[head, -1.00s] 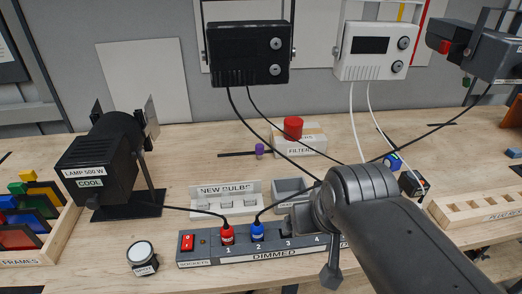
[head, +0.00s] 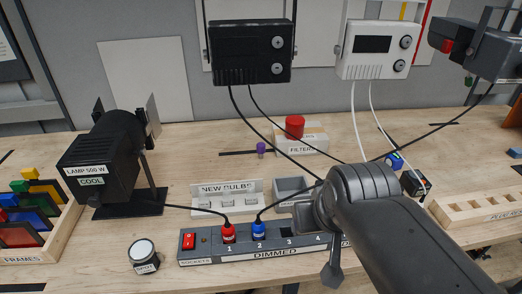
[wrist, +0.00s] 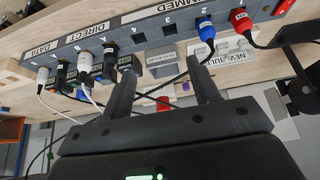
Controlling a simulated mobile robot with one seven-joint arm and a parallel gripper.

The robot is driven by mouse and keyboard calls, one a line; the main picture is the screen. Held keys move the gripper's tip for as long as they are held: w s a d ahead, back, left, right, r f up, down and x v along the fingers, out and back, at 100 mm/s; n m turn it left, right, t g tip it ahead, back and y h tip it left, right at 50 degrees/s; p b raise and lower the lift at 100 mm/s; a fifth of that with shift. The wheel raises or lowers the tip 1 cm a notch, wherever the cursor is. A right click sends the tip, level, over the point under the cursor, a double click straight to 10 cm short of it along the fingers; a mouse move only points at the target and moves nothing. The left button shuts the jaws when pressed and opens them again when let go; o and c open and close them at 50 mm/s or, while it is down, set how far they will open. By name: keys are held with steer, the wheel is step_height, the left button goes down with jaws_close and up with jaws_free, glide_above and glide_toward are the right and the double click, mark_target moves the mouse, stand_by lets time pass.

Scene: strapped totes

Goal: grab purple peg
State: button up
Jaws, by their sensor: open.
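The purple peg (head: 261,148) is small and stands at the back of the bench, beside a thin dark rod and left of the filters box. My gripper (wrist: 163,88) is open and empty in the wrist view, its two dark fingers apart near the socket strip (wrist: 150,42). In the head view my arm hides most of the gripper, which is over the right part of the strip, in front of and to the right of the peg.
A red plug (head: 228,234) and a blue plug (head: 258,230) sit in the strip. The new bulbs holder (head: 226,196) and a grey bin (head: 290,187) stand behind it. The filters box (head: 310,140) carries a red cylinder (head: 295,126). Black cables hang right of the peg.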

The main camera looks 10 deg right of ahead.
mark_target(261, 144)
steer(key=w+a+f+m, duration=0.1)
steer(key=w+f+m, duration=0.3)
steer(key=w+m, duration=0.7)
steer(key=w+a+f+m+g, duration=0.1)
steer(key=w+f+m, duration=0.3)
steer(key=w+m, duration=0.8)
steer(key=w+a+f+m, duration=0.1)
steer(key=w+f+m, duration=0.4)
steer(key=w+m, duration=0.6)
steer(key=shift+w+a+m+y, duration=0.15)
steer(key=shift+w+a, duration=0.05)
steer(key=shift+w, duration=2.8)
steer(key=shift+w+a+m+y, duration=0.15)
steer(key=shift+w, duration=2.8)
steer(key=shift+w+a+m, duration=0.1)
steer(key=shift+w+m, duration=0.2)
steer(key=shift+w, duration=0.15)
steer(key=shift+x, duration=2.4)
steer(key=shift+c, duration=0.3)
